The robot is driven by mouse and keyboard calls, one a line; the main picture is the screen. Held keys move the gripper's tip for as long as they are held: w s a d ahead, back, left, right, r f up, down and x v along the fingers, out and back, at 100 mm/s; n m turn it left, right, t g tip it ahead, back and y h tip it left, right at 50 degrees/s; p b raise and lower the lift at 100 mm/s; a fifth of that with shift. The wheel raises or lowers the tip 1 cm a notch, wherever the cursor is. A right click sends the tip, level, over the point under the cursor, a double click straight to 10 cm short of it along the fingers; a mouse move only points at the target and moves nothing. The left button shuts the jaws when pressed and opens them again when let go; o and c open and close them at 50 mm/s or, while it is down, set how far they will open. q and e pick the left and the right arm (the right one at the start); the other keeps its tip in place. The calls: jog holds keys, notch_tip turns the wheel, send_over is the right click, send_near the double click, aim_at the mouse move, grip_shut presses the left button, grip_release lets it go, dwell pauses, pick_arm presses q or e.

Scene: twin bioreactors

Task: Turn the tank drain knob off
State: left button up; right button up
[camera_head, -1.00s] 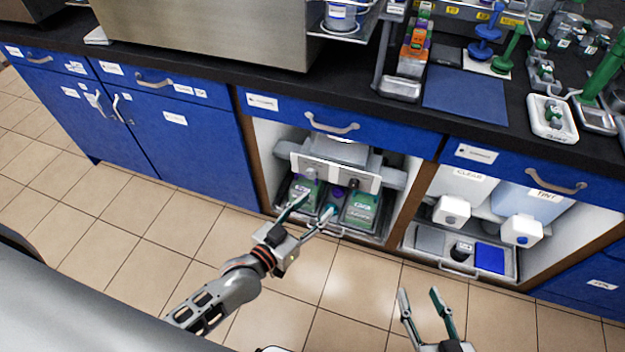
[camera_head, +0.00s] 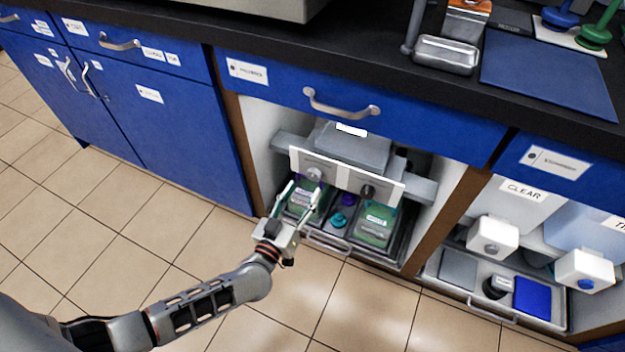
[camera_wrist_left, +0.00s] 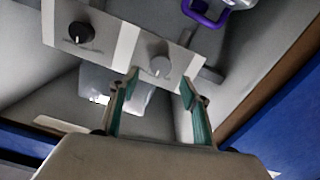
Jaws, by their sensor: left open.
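A panel (camera_head: 340,178) in the open cabinet carries two knobs. The light grey knob (camera_head: 314,174) is on its left and the dark knob (camera_head: 367,191) on its right. Which one is the tank drain knob I cannot read. My left gripper (camera_head: 301,190) is open at the light grey knob. In the left wrist view, the light grey knob (camera_wrist_left: 160,66) shows between the tips of the open gripper (camera_wrist_left: 158,77); contact is not clear. The dark knob (camera_wrist_left: 79,32) is farther left there. My right gripper is out of view.
A tray (camera_head: 328,243) with green-topped items sits below the panel. A blue drawer (camera_head: 420,122) with a handle is above. The cabinet's right side wall (camera_head: 440,225) closes off that side. The right cabinet has white dispensers (camera_head: 492,237). The floor in front is clear.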

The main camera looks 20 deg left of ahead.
aim_at(313, 177)
pick_arm(q)
jog(key=w, duration=0.1)
jog(key=w+b, duration=0.1)
jog(key=w, duration=0.2)
jog(key=shift+w+f, duration=0.25)
jog(key=shift+f, duration=0.05)
jog(key=shift+w+d+r, duration=0.1)
jog(key=shift+w+r, duration=0.1)
jog(key=shift+w, duration=0.35)
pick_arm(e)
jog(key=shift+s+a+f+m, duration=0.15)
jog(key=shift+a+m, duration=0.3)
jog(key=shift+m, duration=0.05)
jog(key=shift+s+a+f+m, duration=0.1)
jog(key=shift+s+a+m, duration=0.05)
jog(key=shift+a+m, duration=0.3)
pick_arm(q)
jog(key=c, duration=1.1)
